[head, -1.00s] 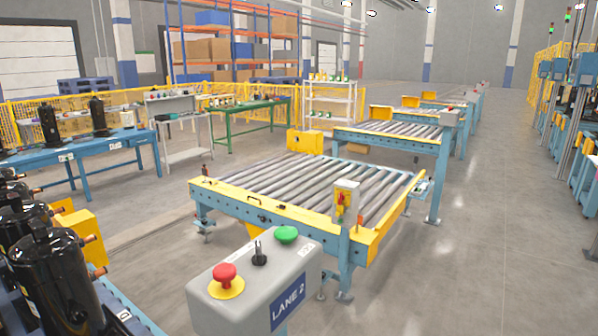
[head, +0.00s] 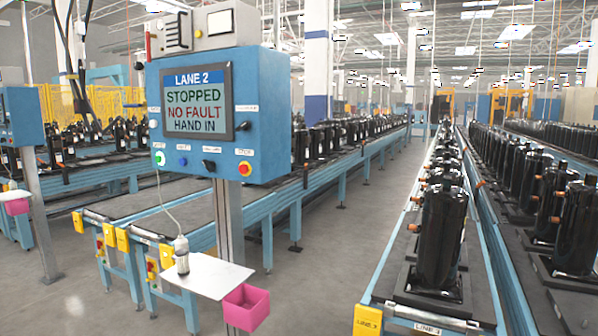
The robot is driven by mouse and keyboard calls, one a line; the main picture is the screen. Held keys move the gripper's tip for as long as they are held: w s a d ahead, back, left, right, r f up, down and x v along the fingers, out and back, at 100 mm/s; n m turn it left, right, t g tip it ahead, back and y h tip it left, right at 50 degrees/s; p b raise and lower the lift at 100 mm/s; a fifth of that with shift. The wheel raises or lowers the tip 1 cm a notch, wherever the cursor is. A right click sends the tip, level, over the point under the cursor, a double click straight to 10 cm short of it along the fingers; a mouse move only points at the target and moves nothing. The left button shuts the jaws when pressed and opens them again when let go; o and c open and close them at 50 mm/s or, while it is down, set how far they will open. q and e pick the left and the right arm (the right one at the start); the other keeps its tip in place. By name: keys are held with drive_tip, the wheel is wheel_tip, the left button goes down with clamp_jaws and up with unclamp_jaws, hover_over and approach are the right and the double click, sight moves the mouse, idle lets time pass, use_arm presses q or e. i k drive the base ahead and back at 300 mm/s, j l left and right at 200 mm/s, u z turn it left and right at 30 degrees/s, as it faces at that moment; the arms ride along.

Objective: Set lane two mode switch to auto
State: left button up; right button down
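A blue control panel (head: 272,110) headed LANE 2 stands on a grey post, left of the middle in the head view. Its screen (head: 198,105) reads "STOPPED, NO FAULT, HAND IN". Another dark control (head: 243,127) sits right of the screen. The small labels are too small to read, so I cannot tell which is the mode switch. Neither gripper is in view.
A white shelf (head: 208,277) with a corded device (head: 181,254) and a pink bin (head: 246,307) sticks out below the panel. Conveyor lanes carry black compressors (head: 440,235) at right and behind. A floor aisle (head: 330,240) runs clear between the lanes.

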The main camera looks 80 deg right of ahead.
sight(211, 166)
drive_tip(key=z, duration=2.1)
